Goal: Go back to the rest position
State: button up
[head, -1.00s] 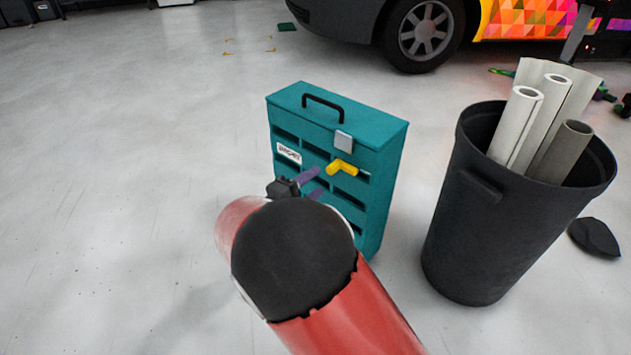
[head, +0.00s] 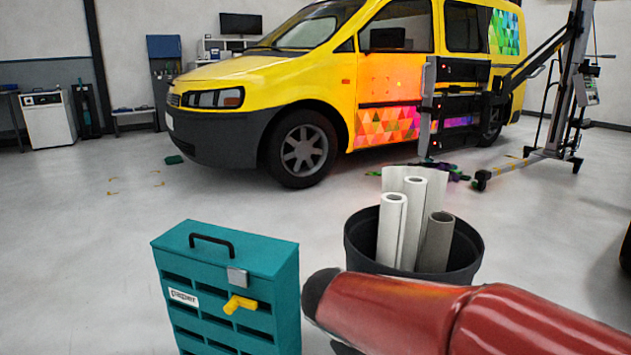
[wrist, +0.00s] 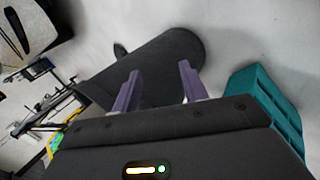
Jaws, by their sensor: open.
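My gripper (wrist: 158,88) shows in the wrist view with its two purple fingers apart and nothing between them. In the head view my red arm reaches in from the right, in front of the black bin, and the gripper itself is out of sight. The teal case (head: 275,258) with a black handle stands upright on the floor at lower left, apart from the arm. The case also shows at the right edge of the wrist view (wrist: 262,88).
A yellow van (head: 215,100) and a lift stand (head: 560,110) are farther back.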

jog(key=s+d+r+m+t+y, duration=0.1)
jog(key=s+d+m+y, duration=0.15)
jog(key=s, duration=0.35)
jog(key=s+d+r+m+t+y, duration=0.1)
jog(key=s+r+m+y, duration=0.2)
jog(key=s, duration=0.4)
notch_tip(320, 180, up, 11)
jog(key=p, duration=1.2)
jog(key=shift+r+p, duration=0.2)
jog(key=shift+p, duration=0.2)
jog(key=shift+y, duration=0.25)
